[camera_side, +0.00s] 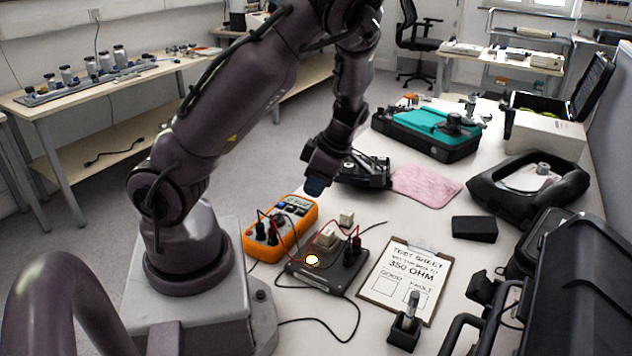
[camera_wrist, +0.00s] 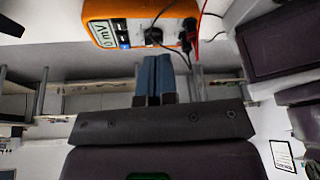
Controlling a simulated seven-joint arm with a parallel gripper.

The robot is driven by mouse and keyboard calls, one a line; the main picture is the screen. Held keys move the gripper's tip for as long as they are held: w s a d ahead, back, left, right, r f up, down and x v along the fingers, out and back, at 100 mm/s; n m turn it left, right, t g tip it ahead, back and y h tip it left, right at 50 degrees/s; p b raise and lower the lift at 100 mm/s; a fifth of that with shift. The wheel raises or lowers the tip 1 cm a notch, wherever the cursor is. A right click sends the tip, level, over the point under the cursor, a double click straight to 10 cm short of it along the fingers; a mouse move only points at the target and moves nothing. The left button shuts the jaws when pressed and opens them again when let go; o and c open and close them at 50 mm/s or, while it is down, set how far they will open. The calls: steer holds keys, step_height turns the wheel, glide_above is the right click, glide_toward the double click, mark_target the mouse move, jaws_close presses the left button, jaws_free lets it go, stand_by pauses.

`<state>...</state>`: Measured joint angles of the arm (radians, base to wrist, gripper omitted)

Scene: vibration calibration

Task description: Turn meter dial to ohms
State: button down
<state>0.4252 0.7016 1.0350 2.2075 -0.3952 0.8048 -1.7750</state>
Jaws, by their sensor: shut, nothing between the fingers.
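The orange multimeter (camera_side: 252,247) lies on the white bench, left of centre. It also shows at the top of the wrist view (camera_wrist: 130,12), where its screen (camera_wrist: 101,34) seems to read 0 mV. Its dark round dial (camera_wrist: 153,36) sits between the screen and the plugged leads; the dial's exact setting is too small to read. My gripper (camera_side: 315,187) is above the bench near the meter's screen end, apart from the meter. Its blue fingers are together with nothing between them, also in the wrist view (camera_wrist: 160,72).
A black test box (camera_side: 330,280) with red and black leads and a white glowing spot is right of the meter. A clipboard (camera_side: 378,292) reads "350 OHM", with boxes marked GOOD and FAULT. A pink cloth (camera_side: 425,186) and open cases lie further back.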

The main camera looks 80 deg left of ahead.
mark_target(276, 214)
steer(key=c, duration=1.5)
jaws_free()
steer(key=shift+r, duration=0.3)
steer(key=shift+c, duration=0.2)
steer(key=o, duration=0.7)
steer(key=s+a+r+n, duration=0.1)
steer(key=s+a+n+h, duration=0.1)
steer(key=a, duration=0.1)
steer(key=shift+s+r+t, duration=0.3)
steer(key=shift+r+t, duration=0.05)
steer(key=shift+t, duration=0.05)
steer(key=shift+o, duration=0.6)
steer(key=s, duration=0.1)
steer(key=s+a+t, duration=0.1)
steer(key=s+a+r+t+h, duration=0.1)
steer(key=s, duration=0.1)
steer(key=shift+s+a+r+n, duration=0.1)
steer(key=shift+a+n, duration=0.15)
steer(key=shift+n, duration=0.15)
steer(key=f, duration=0.4)
steer(key=f+m, duration=0.1)
steer(key=f, duration=0.3)
steer(key=f+m+t, duration=0.1)
steer(key=f, duration=0.4)
steer(key=shift+s+a, duration=0.2)
steer(key=shift+s, duration=0.1)
steer(key=c, duration=0.9)
